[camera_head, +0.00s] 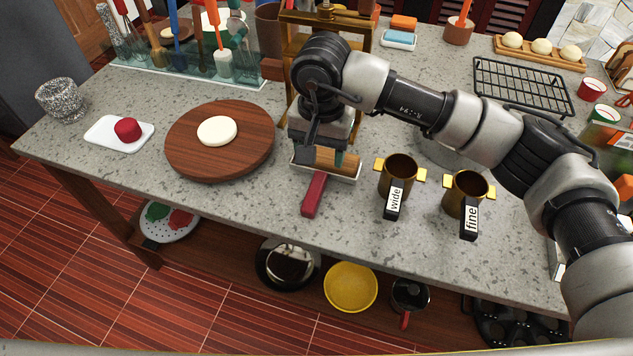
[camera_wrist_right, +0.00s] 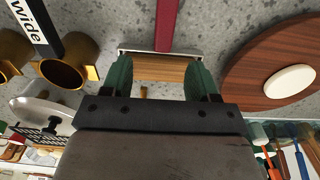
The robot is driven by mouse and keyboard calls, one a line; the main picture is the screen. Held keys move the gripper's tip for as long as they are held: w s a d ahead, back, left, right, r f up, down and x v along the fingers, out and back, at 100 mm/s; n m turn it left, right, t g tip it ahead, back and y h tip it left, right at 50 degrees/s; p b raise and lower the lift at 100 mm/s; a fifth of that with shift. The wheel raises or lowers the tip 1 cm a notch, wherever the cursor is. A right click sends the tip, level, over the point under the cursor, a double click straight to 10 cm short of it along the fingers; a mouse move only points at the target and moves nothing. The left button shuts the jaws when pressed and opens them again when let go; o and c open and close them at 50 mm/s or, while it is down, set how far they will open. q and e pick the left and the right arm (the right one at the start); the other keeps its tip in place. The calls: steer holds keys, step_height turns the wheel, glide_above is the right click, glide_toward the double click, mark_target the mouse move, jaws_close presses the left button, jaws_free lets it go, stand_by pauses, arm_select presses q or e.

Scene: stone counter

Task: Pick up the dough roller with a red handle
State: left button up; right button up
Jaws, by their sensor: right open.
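The dough roller has a red handle (camera_head: 314,195) and a brown wooden roller (camera_head: 333,158) in a pale metal frame. It lies on the stone counter, its handle pointing toward the front edge. My right gripper (camera_head: 325,150) is over the roller end, pointing down, and hides part of it. In the right wrist view the gripper (camera_wrist_right: 162,80) is open, with the wooden roller (camera_wrist_right: 158,69) between its green fingers and the red handle (camera_wrist_right: 168,25) beyond. I cannot tell whether the fingers touch the wood. My left gripper is not in view.
A round wooden board (camera_head: 180,155) with flat dough (camera_head: 217,131) lies left of the roller. Brass cups labelled "wide" (camera_head: 398,173) and "fine" (camera_head: 465,190) stand to the right. A wooden stand (camera_head: 290,45) rises behind my gripper. A cooling rack (camera_head: 520,85) lies at back right.

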mark_target(316, 184)
step_height(316, 184, down, 4)
steer(key=shift+s+f, duration=0.1)
steer(key=shift+f, duration=0.05)
steer(key=f, duration=0.1)
steer(key=f+p, duration=0.1)
steer(key=f, duration=0.2)
steer(key=shift+s+a+f, duration=0.15)
steer(key=shift+s+a, duration=0.15)
steer(key=shift+a, duration=0.05)
steer(key=shift+f, duration=0.45)
steer(key=shift+w+r, duration=0.1)
steer(key=c, duration=1.1)
